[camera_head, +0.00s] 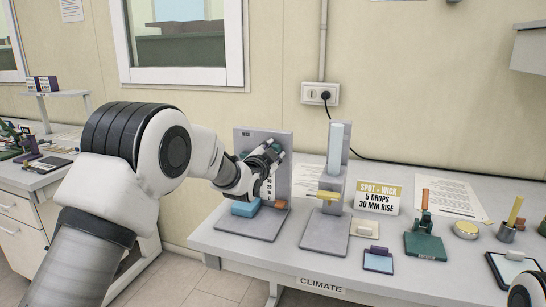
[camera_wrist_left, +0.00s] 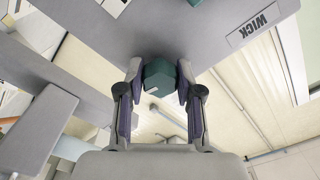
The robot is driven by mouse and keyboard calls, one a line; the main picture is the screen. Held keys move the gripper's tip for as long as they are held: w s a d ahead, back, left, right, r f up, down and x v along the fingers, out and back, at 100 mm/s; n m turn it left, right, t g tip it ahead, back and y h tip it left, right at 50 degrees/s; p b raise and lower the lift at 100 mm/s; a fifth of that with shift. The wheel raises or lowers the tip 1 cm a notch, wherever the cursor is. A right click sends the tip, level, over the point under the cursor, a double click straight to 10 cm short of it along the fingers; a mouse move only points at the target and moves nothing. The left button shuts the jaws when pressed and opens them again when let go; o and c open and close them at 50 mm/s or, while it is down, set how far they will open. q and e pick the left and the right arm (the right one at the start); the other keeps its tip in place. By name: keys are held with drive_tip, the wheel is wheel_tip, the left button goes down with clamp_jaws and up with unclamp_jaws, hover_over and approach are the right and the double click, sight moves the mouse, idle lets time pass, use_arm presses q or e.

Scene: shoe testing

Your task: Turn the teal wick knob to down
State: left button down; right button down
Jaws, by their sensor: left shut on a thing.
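My left gripper (camera_head: 274,150) reaches to the front of a grey upright panel (camera_head: 285,135) on the bench. In the left wrist view, the two fingers of my left gripper (camera_wrist_left: 158,88) are shut on a teal knob (camera_wrist_left: 159,73), one on each side of it. The knob stands out from the grey panel face, with a WICK label (camera_wrist_left: 253,30) off to the right. In the head view the gripper hides most of the knob. A blue block (camera_head: 245,208) sits low on the panel's base. My right gripper is not in view.
To the right stand a second grey stand (camera_head: 335,190) with a pale blue column, a SPOT - WICK sign (camera_head: 376,198) and a green stand (camera_head: 425,240). A wall socket (camera_head: 320,94) with a black cable is behind. The bench front edge is near.

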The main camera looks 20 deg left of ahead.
use_arm(q)
drive_tip(key=m+b, duration=0.1)
drive_tip(key=m, duration=0.2)
drive_tip(key=shift+m, duration=0.3)
drive_tip(key=m+b, duration=0.1)
drive_tip(key=m, duration=0.2)
drive_tip(key=shift+m+b, duration=0.3)
drive_tip(key=m+b, duration=0.1)
drive_tip(key=m, duration=0.3)
drive_tip(key=shift+r, duration=0.1)
drive_tip(key=shift+r+m+b, duration=0.1)
drive_tip(key=shift+m+b, duration=0.5)
drive_tip(key=shift+m, duration=0.8)
drive_tip(key=shift+r, duration=0.1)
drive_tip(key=c, duration=1)
unclamp_jaws()
drive_tip(key=shift+c, duration=0.2)
drive_tip(key=o, duration=0.3)
drive_tip(key=shift+w+a, duration=0.1)
